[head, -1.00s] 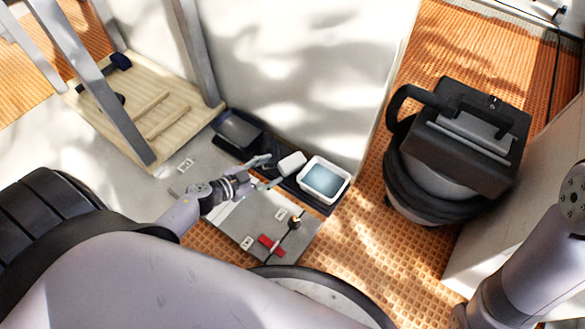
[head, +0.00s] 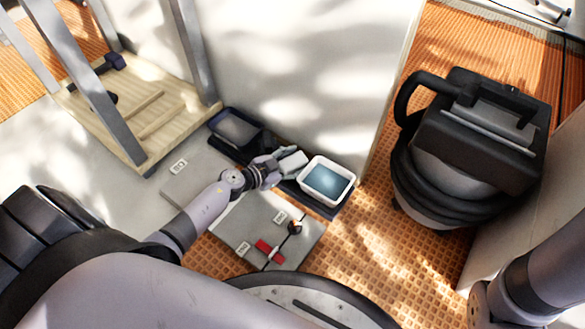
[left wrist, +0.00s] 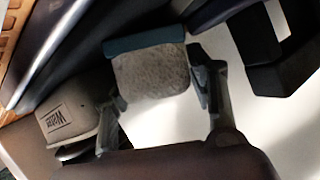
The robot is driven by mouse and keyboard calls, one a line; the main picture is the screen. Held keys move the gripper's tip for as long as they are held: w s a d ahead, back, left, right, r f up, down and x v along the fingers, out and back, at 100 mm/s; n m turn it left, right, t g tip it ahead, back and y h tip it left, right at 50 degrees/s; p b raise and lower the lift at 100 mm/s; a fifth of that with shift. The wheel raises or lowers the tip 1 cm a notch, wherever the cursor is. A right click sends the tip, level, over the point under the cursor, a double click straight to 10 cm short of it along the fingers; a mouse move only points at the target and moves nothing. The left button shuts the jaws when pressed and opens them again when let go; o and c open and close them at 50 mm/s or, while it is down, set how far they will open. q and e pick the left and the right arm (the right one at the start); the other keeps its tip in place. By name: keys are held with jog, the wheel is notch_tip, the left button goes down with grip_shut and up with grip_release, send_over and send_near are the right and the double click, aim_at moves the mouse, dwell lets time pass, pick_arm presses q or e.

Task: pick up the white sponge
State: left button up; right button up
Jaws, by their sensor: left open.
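The white sponge (head: 293,162) lies beside a white water tub (head: 327,180), at the foot of the pale wall. In the left wrist view the sponge (left wrist: 150,72) shows a pale grey speckled face with a teal band on one side. My left gripper (head: 276,164) is at the sponge's left side in the head view. In the left wrist view its open fingers (left wrist: 157,80) stand on either side of the sponge, the right one close to it. I cannot tell whether they touch it. My right gripper is out of view.
A container marked "Water" (left wrist: 68,117) is close to the left finger. A black tray (head: 237,130) stands left of the gripper. Grey tiles (head: 247,228) with a red piece (head: 270,250) lie in front. A large black-lidded vacuum (head: 465,150) stands right.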

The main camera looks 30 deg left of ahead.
pick_arm(q)
jog(key=shift+w, duration=0.1)
jog(key=shift+c, duration=0.2)
jog(key=c, duration=0.9)
jog(key=shift+o, duration=0.2)
jog(key=shift+r, duration=0.2)
